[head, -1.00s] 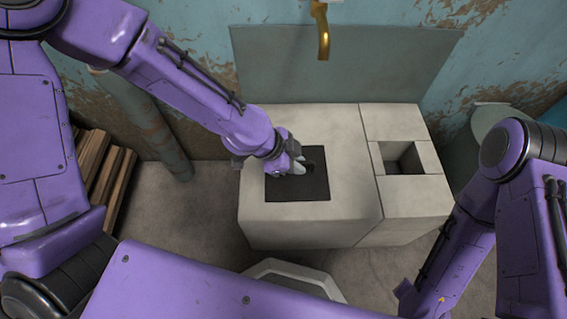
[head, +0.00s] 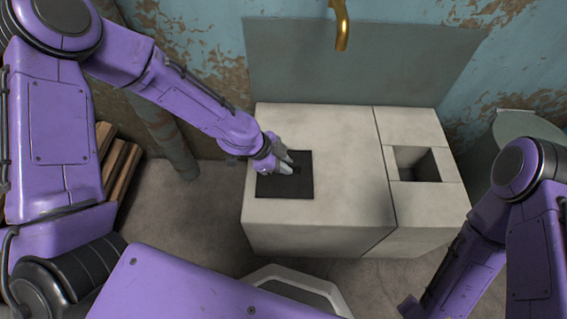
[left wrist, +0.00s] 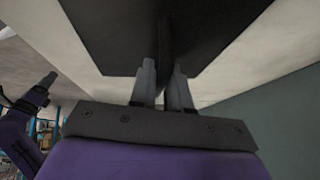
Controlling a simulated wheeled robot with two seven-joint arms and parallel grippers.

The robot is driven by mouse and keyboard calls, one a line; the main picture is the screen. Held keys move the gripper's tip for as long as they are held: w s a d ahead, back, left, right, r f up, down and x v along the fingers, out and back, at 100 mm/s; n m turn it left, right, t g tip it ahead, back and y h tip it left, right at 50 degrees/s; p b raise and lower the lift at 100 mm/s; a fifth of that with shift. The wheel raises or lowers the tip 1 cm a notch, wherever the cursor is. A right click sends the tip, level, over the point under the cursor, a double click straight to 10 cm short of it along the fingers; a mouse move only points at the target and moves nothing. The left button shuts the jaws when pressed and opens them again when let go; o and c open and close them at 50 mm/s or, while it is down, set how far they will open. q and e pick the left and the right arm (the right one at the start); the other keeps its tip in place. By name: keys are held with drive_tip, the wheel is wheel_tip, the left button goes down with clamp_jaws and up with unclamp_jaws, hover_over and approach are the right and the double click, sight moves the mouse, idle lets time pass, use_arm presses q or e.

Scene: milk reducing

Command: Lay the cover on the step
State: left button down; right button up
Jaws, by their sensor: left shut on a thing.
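The cover is a black square plate (head: 299,190) over the left part of a pale block's top (head: 345,140). I take that block to be the step, though no label shows this. My left gripper (head: 287,165) is shut on the cover's upper side, probably on a small grip there. In the left wrist view the cover (left wrist: 110,35) fills the top, with the two fingers (left wrist: 163,85) against a dark ridge. The cover looks flat; I cannot tell whether it touches the block. The right arm is at the right, but its fingers cannot be made out.
The block's right section has an open square hole (head: 416,164). A grey panel (head: 360,65) and a brass tap-like pipe (head: 341,25) are behind it. A pipe (head: 165,135) and stacked wood (head: 115,165) stand at the left. A round grey thing (head: 530,128) is at the right.

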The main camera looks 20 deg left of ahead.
use_arm(q)
drive_tip(key=c, duration=1.1)
unclamp_jaws()
drive_tip(key=shift+f, duration=0.1)
drive_tip(key=p+v, duration=0.5)
drive_tip(key=v, duration=0.7)
